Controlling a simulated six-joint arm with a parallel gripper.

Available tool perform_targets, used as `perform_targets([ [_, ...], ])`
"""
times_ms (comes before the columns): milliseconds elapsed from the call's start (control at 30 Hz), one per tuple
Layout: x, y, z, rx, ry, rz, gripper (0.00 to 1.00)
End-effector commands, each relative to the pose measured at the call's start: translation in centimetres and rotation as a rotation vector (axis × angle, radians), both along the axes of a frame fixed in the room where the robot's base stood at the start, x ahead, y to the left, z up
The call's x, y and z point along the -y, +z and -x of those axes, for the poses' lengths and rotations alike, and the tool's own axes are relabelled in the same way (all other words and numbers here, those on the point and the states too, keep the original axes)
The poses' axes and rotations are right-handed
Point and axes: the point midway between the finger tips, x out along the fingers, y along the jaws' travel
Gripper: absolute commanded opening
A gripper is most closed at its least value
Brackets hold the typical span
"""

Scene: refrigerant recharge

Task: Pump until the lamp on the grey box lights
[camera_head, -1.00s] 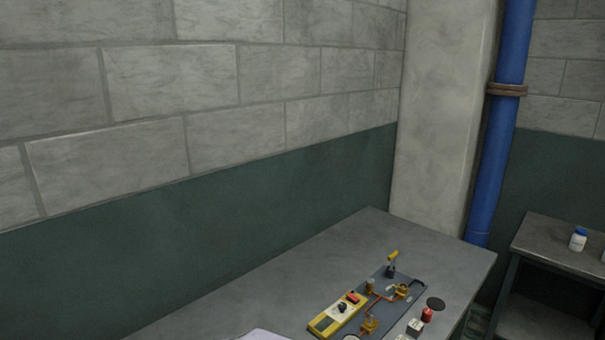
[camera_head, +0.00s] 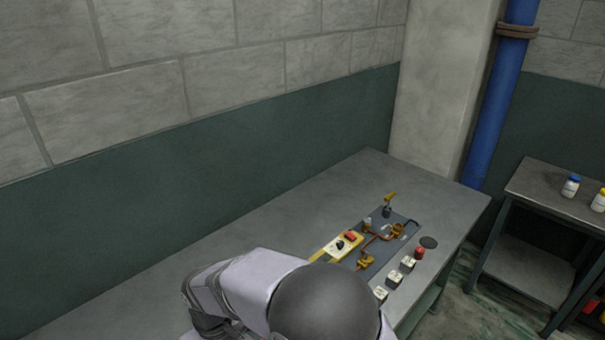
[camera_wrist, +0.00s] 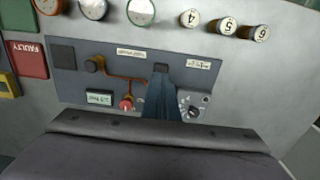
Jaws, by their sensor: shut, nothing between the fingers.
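In the wrist view my gripper (camera_wrist: 161,70) is shut and empty, its dark fingers in front of a grey panel (camera_wrist: 70,55). I cannot tell whether they touch it. No lit lamp shows clearly, and I cannot pick out the pump. The fingers hide part of the panel.
Gauges (camera_wrist: 92,8) and numbered cylinders (camera_wrist: 228,25) stand beyond the panel, with a red FAULTY tray (camera_wrist: 28,58) at left.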

Motion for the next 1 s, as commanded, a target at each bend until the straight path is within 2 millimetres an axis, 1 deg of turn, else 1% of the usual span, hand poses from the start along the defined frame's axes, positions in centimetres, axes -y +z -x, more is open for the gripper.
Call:
perform_targets([
  [333,0.0,-0.2,0.0,0.0,0.0,0.0,0.0],
  [600,0.0,-1.7,0.0,-0.001,0.0,0.001,0.0],
  [767,0.0,-1.5,0.0,-0.001,0.0,0.001,0.0],
  [1000,0.0,-2.3,0.0,-0.001,0.0,0.001,0.0],
])
